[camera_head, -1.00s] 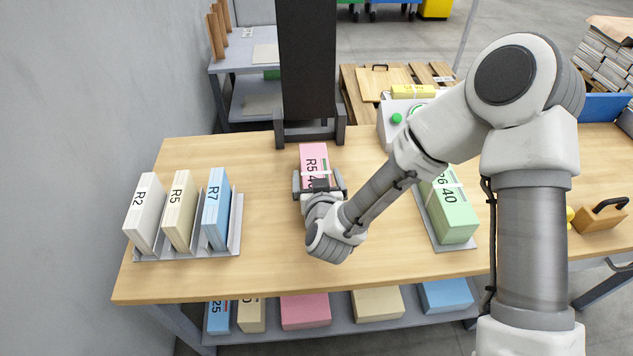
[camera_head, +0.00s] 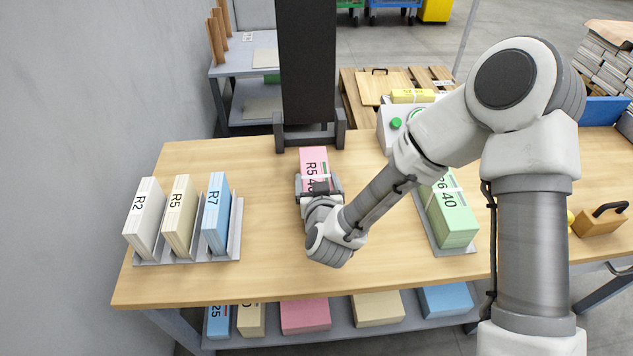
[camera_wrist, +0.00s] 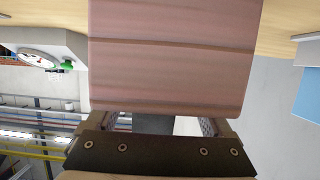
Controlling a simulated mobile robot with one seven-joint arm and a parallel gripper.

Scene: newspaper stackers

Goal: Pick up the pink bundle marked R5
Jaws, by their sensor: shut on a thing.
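The pink bundle marked R5 (camera_head: 313,160) is at the middle of the wooden table, in front of the black upright. Its label and a pale strap show on top. My gripper (camera_head: 318,190) is shut on the near part of it, with a finger at each side. In the wrist view the pink bundle (camera_wrist: 170,55) fills the upper middle, close in front of the gripper (camera_wrist: 165,125). I cannot tell whether the bundle touches the table, as its underside is hidden.
A rack (camera_head: 238,240) at left holds white R2, cream R5 and blue R7 bundles. A green bundle (camera_head: 450,215) lies in a tray at right. A black upright (camera_head: 308,70) stands behind the pink bundle. More bundles lie on the lower shelf. The table (camera_head: 270,260) is clear left of my gripper.

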